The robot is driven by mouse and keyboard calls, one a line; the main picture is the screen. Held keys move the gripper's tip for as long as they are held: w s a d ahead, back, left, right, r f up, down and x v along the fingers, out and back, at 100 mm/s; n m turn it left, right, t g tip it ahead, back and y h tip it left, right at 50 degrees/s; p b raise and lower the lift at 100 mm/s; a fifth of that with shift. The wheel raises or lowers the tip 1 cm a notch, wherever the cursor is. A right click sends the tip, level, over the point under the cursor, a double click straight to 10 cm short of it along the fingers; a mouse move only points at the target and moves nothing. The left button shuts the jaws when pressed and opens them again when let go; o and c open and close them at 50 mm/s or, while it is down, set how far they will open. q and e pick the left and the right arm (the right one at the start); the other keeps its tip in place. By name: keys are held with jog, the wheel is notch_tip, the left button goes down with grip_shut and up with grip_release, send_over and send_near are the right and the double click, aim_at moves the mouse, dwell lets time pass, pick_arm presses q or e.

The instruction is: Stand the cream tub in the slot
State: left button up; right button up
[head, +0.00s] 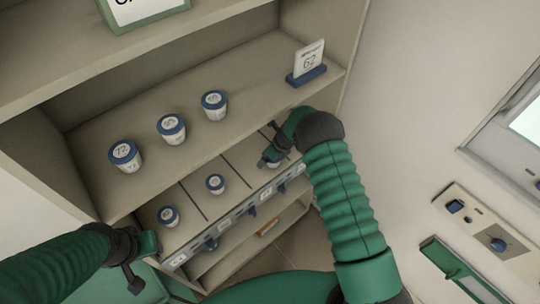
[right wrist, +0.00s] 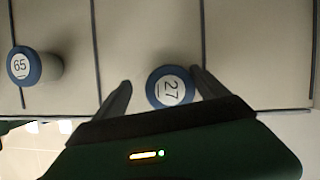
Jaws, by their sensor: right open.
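Several pale tubs with blue lids are in view; I cannot tell which is the cream tub. The tub numbered 27 (right wrist: 170,88) stands between the fingers of my open right gripper (right wrist: 160,78), nearer the right finger, with no clear grip on it. In the head view my right gripper (head: 271,158) reaches down over the lower shelf and partly hides that tub. Thin dark dividers split the lower shelf (head: 203,171) into slots. Tub 65 (right wrist: 33,67) stands one slot over. My left gripper (head: 136,270) is low at the left, by the shelf front, its jaws unclear.
Three tubs (head: 171,128) stand in a row on the upper shelf, with a sign reading 62 (head: 308,62) at its right. Another tub (head: 168,216) stands in the leftmost lower slot. Labels line the lower shelf's front edge (head: 233,216). A wall panel with a knob (head: 497,245) is at right.

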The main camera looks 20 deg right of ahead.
aim_at(277, 159)
jog(key=v, duration=0.2)
jog(key=b+v, duration=0.1)
jog(key=v, duration=0.4)
jog(key=shift+d, duration=0.35)
jog(key=shift+s+r, duration=0.15)
jog(key=shift+r, duration=0.1)
jog(key=shift+a, duration=0.2)
jog(key=shift+d+f, duration=0.1)
jog(key=shift+d, duration=0.15)
jog(key=shift+a, duration=0.2)
jog(key=shift+d, duration=0.1)
jog(key=shift+c, duration=0.3)
dwell(1.2)
